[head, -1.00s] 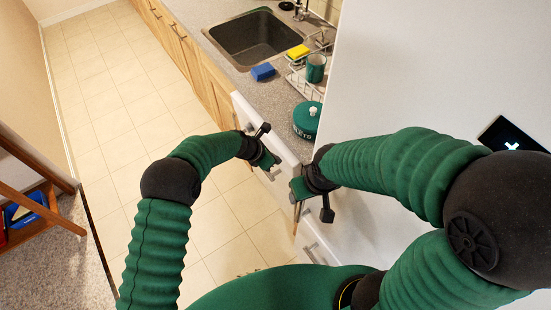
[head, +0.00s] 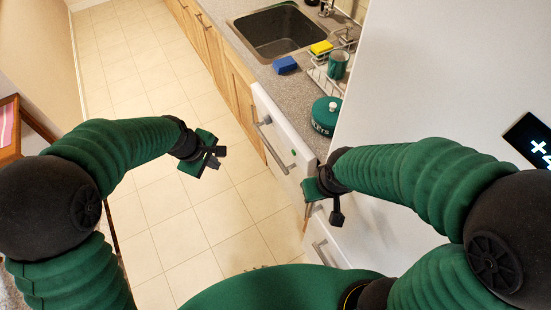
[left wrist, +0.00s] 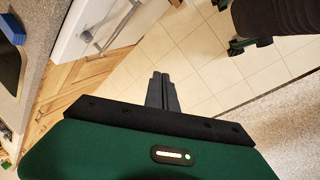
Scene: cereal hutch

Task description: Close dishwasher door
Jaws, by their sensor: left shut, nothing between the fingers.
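The dishwasher door (head: 275,120) is a white front panel with a grey bar handle (head: 274,143) and a small green light. It stands upright under the counter and looks about level with the wooden cabinet fronts; a small gap cannot be ruled out. It also shows in the left wrist view (left wrist: 92,22). My left gripper (head: 215,156) is shut and empty over the floor, left of the door and apart from it. Its closed fingers show in the left wrist view (left wrist: 161,88). My right gripper (head: 328,205) is by the door's near end; its fingers and any contact are unclear.
The counter above holds a sink (head: 278,32), a blue sponge (head: 285,65), a dish rack with a green mug (head: 338,65), and a round green tin (head: 325,115). A tall white panel (head: 430,80) rises at right. The tiled floor (head: 130,60) at left is clear.

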